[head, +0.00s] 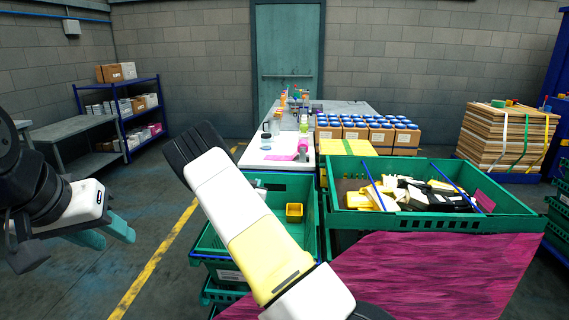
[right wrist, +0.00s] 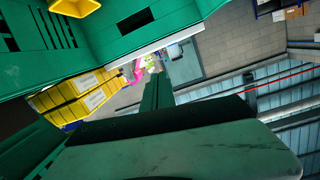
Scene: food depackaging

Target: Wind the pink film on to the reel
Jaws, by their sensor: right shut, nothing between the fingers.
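The pink film (head: 430,272) is a wide, creased magenta sheet at the lower right of the head view, spread across the front below a green crate. I cannot make out a reel for it. My left gripper (head: 116,241), with teal fingers, is at the left over the floor, well apart from the film; its fingertips are apart and empty. My right arm crosses the middle of the head view and hides part of the film's left side. My right gripper (right wrist: 160,92) shows in the right wrist view as dark green fingers, shut and empty.
A green crate (head: 405,222) full of yellow and black packs stands at the right. Another green crate (head: 293,180) with a yellow tub (head: 294,212) stands behind my right arm. A workbench (head: 262,166) lies beyond.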

